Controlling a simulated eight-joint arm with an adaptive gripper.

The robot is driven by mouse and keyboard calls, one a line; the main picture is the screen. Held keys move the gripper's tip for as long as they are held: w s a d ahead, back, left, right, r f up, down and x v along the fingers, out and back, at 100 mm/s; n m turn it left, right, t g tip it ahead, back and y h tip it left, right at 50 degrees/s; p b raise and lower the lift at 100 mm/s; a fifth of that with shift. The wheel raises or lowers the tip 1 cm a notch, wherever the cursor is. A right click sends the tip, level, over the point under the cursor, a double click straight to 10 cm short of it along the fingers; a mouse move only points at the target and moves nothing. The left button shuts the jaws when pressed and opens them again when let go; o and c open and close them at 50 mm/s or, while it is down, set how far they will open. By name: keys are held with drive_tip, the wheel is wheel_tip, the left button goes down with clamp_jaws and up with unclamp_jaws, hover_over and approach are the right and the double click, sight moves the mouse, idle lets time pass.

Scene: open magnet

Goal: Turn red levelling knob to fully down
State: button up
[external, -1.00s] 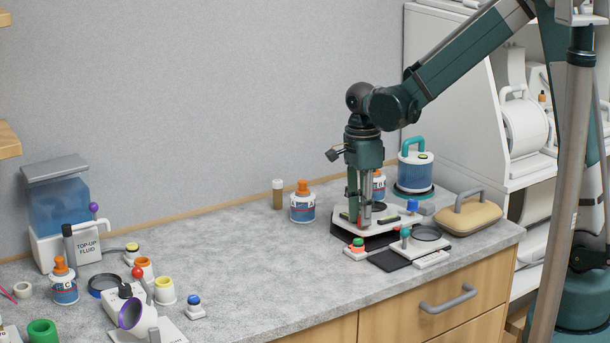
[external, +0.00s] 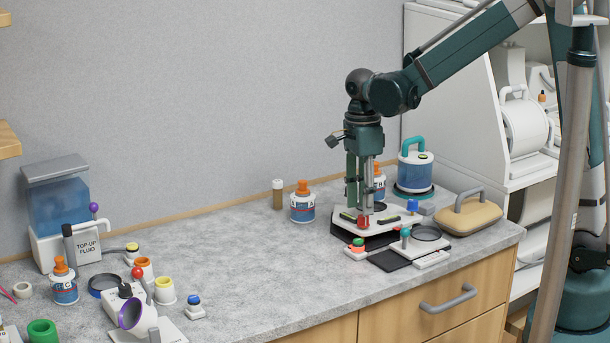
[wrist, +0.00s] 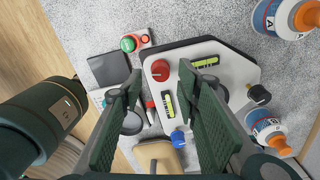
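The red levelling knob (wrist: 160,70) sits on a corner of the white levelling plate (wrist: 205,52) in the wrist view. It also shows in the external view (external: 364,221), just below my fingertips. My gripper (wrist: 160,73) is open and empty. It points down, with its fingers on either side of the knob as seen from the wrist. In the external view my gripper (external: 361,208) is above the knob and appears clear of it. The plate carries two green bubble vials (wrist: 169,105), a blue knob (wrist: 178,138) and a black knob (wrist: 259,94).
A stand with red and green buttons (external: 357,245) and a dark pad (external: 388,260) lie in front of the plate. Bottles with orange caps (external: 302,202) stand behind it. A tan case (external: 468,218) lies to the right.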

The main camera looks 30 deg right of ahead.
sight(362, 216)
wheel_tip(362, 216, up, 8)
drive_tip(key=shift+w+r, duration=0.15)
drive_tip(key=shift+r, duration=0.1)
idle(0.5)
drive_tip(key=s+d+r+n+t, duration=0.3)
drive_tip(key=s+d+n+t, duration=0.4)
drive_tip(key=s+d+n, duration=1)
drive_tip(key=shift+s+d+r+n+t, duration=0.15)
drive_tip(key=shift+s+d+n+t, duration=0.2)
drive_tip(key=shift+s+n, duration=1.65)
drive_tip(key=shift+a, duration=0.1)
